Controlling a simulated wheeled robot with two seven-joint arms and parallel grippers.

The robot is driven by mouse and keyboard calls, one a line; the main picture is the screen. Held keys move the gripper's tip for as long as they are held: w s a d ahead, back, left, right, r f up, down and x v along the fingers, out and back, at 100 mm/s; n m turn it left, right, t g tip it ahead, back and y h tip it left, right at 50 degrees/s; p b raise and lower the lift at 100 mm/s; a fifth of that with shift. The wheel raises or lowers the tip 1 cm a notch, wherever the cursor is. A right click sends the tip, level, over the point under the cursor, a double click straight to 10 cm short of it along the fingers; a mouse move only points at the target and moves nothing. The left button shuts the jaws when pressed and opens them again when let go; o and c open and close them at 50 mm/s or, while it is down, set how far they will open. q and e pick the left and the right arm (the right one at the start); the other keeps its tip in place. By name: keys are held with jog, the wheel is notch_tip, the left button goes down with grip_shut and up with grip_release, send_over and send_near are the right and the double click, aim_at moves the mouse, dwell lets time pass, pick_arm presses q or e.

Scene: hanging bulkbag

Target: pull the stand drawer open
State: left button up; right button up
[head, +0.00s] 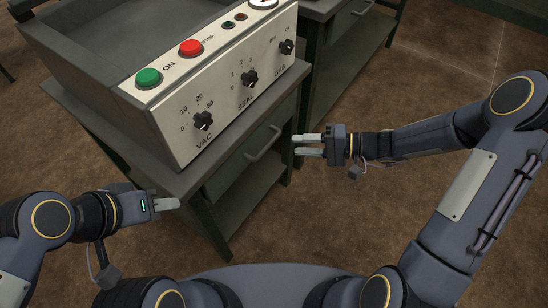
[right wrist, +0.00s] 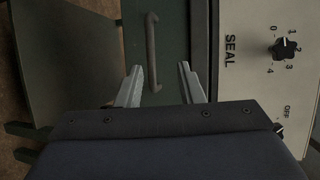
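The stand (head: 184,183) is dark green-grey and carries a machine with a cream control panel. Its drawer (head: 237,163) sits under the top, with a grey bar handle (head: 264,143) on its front; the drawer looks closed. In the right wrist view the handle (right wrist: 152,52) lies ahead, between the lines of the two fingers. My right gripper (head: 308,145) is open and empty, to the right of the handle and apart from it; its fingers also show in the right wrist view (right wrist: 158,86). My left gripper (head: 166,204) is near the stand's front left corner; its finger opening cannot be made out.
The machine's panel (head: 222,90) has green and red buttons and several black knobs, above the drawer. The stand has a lower shelf (head: 248,198). Another bench (head: 345,40) stands behind. Brown floor (head: 420,75) is open to the right.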

jog(key=w+f+b+x, duration=0.1)
jog(key=x, duration=0.7)
jog(key=shift+f+t, duration=0.3)
jog(key=shift+f, duration=0.15)
grip_shut()
